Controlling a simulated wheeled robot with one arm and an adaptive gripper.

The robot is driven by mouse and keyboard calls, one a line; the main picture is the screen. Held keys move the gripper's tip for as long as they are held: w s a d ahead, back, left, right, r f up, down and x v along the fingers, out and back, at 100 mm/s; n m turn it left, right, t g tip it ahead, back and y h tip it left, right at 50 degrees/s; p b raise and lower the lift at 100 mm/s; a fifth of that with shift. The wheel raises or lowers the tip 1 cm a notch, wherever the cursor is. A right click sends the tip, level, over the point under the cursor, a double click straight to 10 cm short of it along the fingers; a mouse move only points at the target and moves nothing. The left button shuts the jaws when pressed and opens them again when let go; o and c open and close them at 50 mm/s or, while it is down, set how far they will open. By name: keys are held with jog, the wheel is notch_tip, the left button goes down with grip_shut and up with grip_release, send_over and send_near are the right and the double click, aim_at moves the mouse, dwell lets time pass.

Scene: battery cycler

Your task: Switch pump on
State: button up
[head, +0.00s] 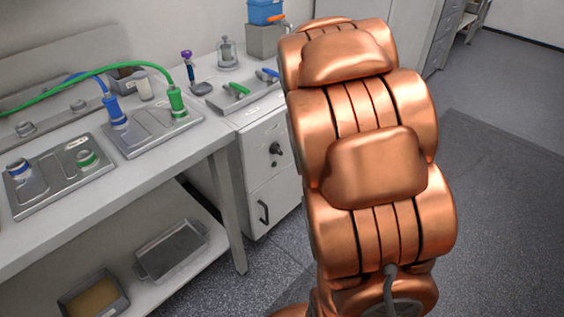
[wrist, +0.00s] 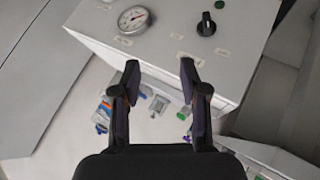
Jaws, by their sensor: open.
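A white panel (wrist: 170,35) fills the upper middle of the wrist view. It carries a round dial gauge (wrist: 134,19), a black rotary knob (wrist: 206,26) and a small green round part (wrist: 219,4). Small labels sit around the knob, too small to read. My gripper (wrist: 159,65) is open and empty, its two fingertips over the panel's lower edge. The knob lies above and right of the right fingertip, apart from it. In the head view a black knob (head: 276,149) shows on a white cabinet (head: 262,180); I cannot tell whether it is the same knob. My gripper is not visible there.
A bench (head: 125,180) at left in the head view holds metal trays (head: 60,180), a blue connector (head: 115,110) and a green one (head: 177,102) with cables. A tray (head: 170,250) lies on the lower shelf. My copper arm covers the middle. Floor at right is clear.

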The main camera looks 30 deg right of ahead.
jog(key=w+d+f+n+t+b, duration=0.2)
jog(key=w+d+f, duration=0.2)
jog(key=f, duration=0.1)
jog(key=n+t+y+b, duration=0.5)
jog(key=t+y+b, duration=0.3)
jog(key=y+b, duration=0.15)
send_near(280, 152)
jog(key=w, duration=0.1)
jog(key=shift+b+x, duration=0.75)
jog(key=shift+x, duration=3.35)
jog(key=shift+a, duration=0.1)
jog(key=shift+s, duration=0.1)
grip_shut()
